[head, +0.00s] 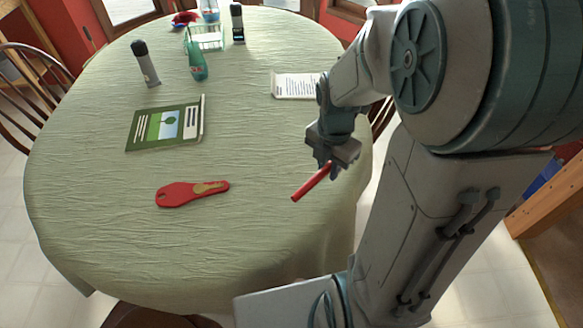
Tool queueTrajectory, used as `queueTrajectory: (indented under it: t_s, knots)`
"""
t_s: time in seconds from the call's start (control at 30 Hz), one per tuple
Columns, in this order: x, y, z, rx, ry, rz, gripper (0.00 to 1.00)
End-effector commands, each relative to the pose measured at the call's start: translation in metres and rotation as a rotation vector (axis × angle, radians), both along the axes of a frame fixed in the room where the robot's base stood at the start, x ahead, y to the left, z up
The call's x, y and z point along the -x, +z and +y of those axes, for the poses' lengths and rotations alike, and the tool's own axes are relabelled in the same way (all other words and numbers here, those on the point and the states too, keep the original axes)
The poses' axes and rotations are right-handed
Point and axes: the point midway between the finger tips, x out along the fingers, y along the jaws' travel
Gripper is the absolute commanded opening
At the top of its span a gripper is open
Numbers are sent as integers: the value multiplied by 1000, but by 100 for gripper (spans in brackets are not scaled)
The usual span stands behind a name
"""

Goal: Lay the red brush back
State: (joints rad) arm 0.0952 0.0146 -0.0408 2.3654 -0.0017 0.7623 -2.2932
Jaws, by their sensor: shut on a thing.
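My gripper (329,166) is shut on a slim red stick, taken as the red brush (309,185), above the right part of the table. The stick slants down to the left, with its plain end free. Its other end is hidden in the jaws, so no bristles show. I cannot tell exactly how high it is above the cloth. A flat red paddle-shaped thing (175,194) with a tan oval patch and a hole in one end lies on the table, left of the gripper and apart from it.
The oval table (240,250) has a pale green cloth. A green booklet (145,133), a printed sheet (293,86), a grey-capped bottle (145,66), a green bottle (196,62), a dark container (238,22) and a wire rack (208,42) stand or lie farther back. The front is clear.

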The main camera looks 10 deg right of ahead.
Motion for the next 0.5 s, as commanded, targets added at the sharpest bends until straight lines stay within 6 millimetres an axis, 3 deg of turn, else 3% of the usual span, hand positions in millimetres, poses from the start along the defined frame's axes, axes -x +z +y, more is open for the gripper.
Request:
queueTrajectory:
  t_s: [0.3,0.5]
  knots:
    - [-42,-42,55,-1,6,3,0]
    - [-60,-59,78,-1,3,1,0]
